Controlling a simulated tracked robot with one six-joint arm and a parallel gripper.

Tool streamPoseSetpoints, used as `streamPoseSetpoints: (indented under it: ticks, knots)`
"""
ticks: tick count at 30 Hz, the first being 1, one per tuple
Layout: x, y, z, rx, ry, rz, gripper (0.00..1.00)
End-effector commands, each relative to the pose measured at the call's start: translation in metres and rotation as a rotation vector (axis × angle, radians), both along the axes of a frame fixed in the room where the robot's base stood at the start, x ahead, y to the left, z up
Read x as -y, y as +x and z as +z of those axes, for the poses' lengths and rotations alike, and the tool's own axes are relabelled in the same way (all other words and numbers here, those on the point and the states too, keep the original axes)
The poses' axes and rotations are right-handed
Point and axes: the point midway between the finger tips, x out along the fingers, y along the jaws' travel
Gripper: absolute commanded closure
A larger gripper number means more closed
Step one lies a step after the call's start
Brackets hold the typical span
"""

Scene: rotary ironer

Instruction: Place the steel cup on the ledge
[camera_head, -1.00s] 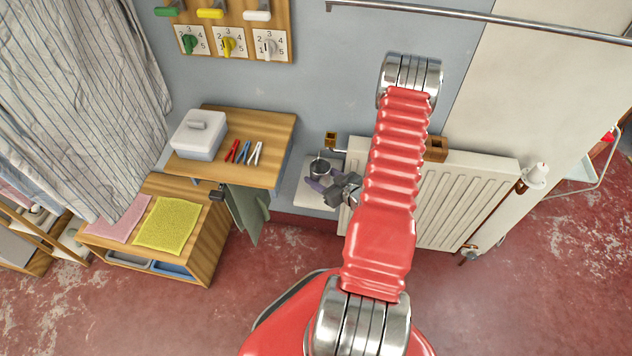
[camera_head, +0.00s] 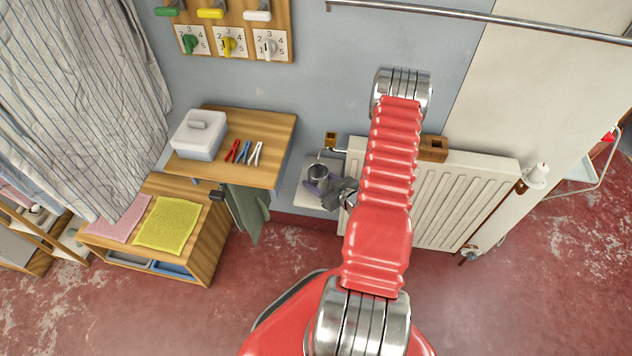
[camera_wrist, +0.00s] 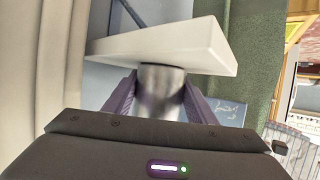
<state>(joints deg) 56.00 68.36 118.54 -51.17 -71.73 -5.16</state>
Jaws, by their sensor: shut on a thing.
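The steel cup (camera_head: 318,174) is upright with its open top up, over the white ledge (camera_head: 304,199) left of the radiator. My gripper (camera_head: 324,190) is shut on the cup, its purple fingers on either side of it. In the wrist view the cup (camera_wrist: 161,92) sits between the fingers, against the edge of the white ledge slab (camera_wrist: 185,45). This view seems upside down, so the slab lies under the cup. I cannot tell whether the cup's base touches it. My fingers hide part of the cup.
A white radiator (camera_head: 455,205) stands just right of the ledge. A wooden shelf (camera_head: 270,128) at left holds a white box (camera_head: 198,134) and several pegs; a green cloth (camera_head: 247,210) hangs below it.

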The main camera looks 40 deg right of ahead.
Motion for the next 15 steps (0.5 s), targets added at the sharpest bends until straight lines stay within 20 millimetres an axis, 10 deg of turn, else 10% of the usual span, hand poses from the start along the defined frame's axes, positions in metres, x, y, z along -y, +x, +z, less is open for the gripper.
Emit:
streamPoseSetpoints:
  ticks: [6,7,15]
  knots:
    - [0.0,0.0,-0.0013,0.0,0.0,0.0,0.72]
    - [-0.0001,0.0,-0.0016,0.0,0.0,0.0,0.48]
    - [-0.0001,0.0001,-0.0012,0.0,0.0,0.0,0.3]
